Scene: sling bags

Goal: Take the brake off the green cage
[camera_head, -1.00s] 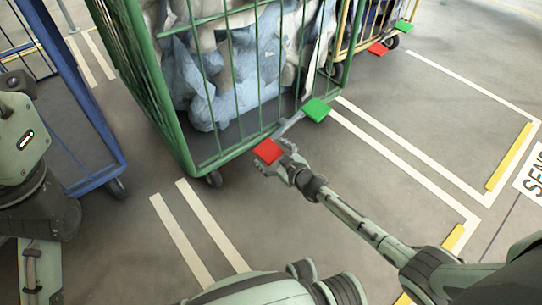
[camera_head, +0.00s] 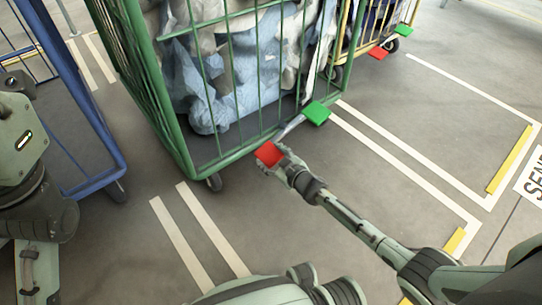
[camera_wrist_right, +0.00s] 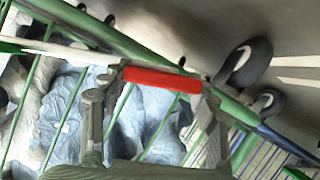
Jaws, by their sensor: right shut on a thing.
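The green cage (camera_head: 180,135) stands in the upper middle of the head view, with pale blue and whitish bags inside. At its lower front edge a bar carries a red pedal (camera_head: 269,153) at the near end and a green pedal (camera_head: 317,112) at the other. My right gripper (camera_head: 285,163) is at the red pedal, its fingertips partly hidden there. In the right wrist view the red pedal (camera_wrist_right: 162,80) lies across between the fingers of my right gripper (camera_wrist_right: 155,93), which is shut on it. My left arm shows at the left edge; its gripper is not in view.
A blue cage (camera_head: 88,110) stands at left. A yellow cage (camera_head: 345,35) with its own red pedal (camera_head: 378,53) and green pedal (camera_head: 404,30) stands behind at right. The marked floor (camera_head: 410,120) at right is open.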

